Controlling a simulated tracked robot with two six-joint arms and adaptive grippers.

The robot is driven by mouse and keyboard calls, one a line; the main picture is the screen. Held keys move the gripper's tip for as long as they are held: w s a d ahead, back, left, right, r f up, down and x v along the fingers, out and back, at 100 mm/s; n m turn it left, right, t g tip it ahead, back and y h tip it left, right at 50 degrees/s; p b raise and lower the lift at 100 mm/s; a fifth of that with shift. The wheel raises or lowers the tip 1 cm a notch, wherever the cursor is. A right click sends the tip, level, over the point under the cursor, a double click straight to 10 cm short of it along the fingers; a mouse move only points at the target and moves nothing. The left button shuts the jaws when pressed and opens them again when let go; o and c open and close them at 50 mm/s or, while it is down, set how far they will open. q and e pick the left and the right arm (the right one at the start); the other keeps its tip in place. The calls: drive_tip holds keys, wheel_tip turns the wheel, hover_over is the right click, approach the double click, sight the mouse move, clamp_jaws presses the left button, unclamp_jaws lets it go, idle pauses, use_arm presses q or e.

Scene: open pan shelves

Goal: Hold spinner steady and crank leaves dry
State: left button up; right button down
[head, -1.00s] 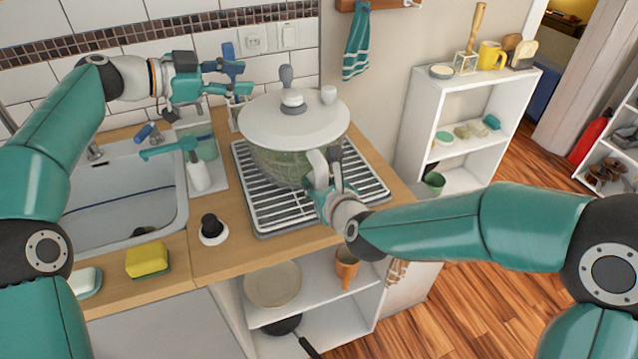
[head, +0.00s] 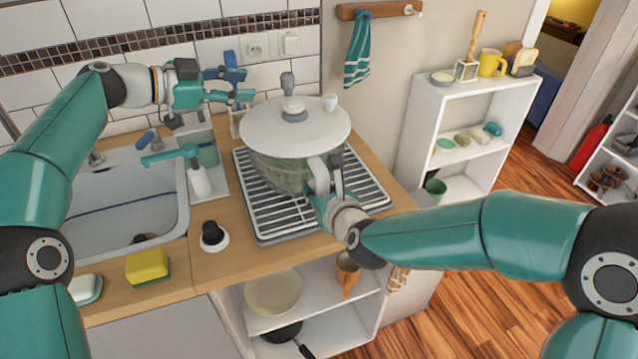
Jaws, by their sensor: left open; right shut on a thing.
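The salad spinner stands upright on a striped drying rack (head: 262,222). Its white lid (head: 268,130) covers a see-through bowl (head: 275,172) with green leaves showing inside. A grey crank knob (head: 287,80) stands up at the far side of the lid, beyond the central hub (head: 293,106). My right gripper (head: 322,190) is shut on the spinner's white side handle (head: 318,172) at the bowl's front right. My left gripper (head: 245,86) is open and empty, left of the crank knob, with a gap between them.
A dark-knobbed stopper (head: 213,235) and a yellow sponge (head: 148,266) sit on the front counter. A white shelf unit (head: 425,110) stands at right.

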idle(0.4)
drive_tip(key=c, duration=0.8)
unclamp_jaws()
drive_tip(key=shift+s, duration=0.1)
